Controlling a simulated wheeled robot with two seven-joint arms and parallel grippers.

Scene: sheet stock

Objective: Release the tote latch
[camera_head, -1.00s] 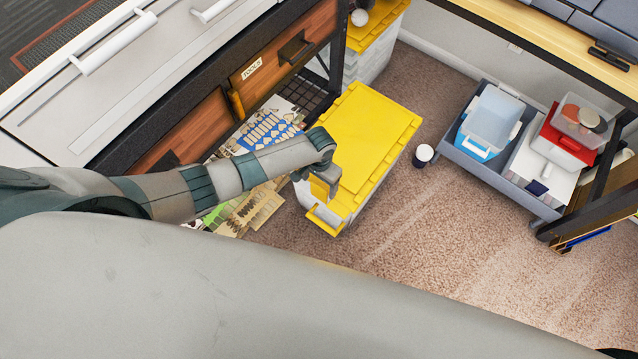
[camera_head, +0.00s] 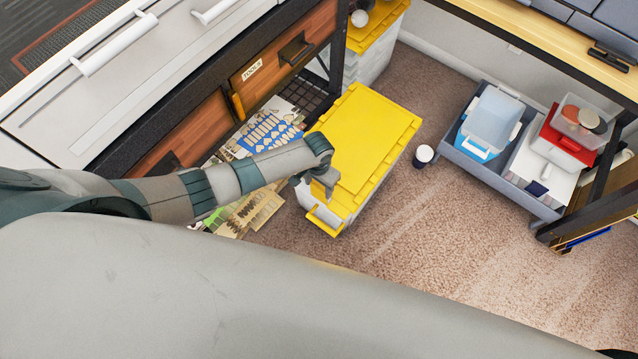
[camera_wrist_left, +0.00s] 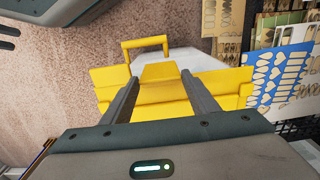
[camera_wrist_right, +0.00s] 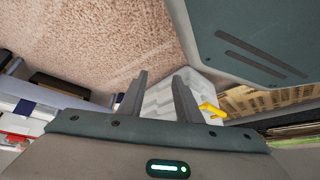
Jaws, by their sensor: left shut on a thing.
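The tote has a white body and a yellow lid (camera_head: 365,140), and stands on the carpet at the middle of the head view. Its near end carries a yellow latch tab (camera_wrist_left: 160,72) and a yellow handle loop (camera_wrist_left: 147,42). My left gripper (camera_head: 326,190) is at that near end. The head view does not show the right gripper.
A drawer bench (camera_head: 215,110) stands left of the tote, with printed sheets (camera_head: 268,132) beside it. A small white-topped jar (camera_head: 424,154) stands right of the tote. A grey tray (camera_head: 481,170) holds bins further right. Bare carpet lies in front.

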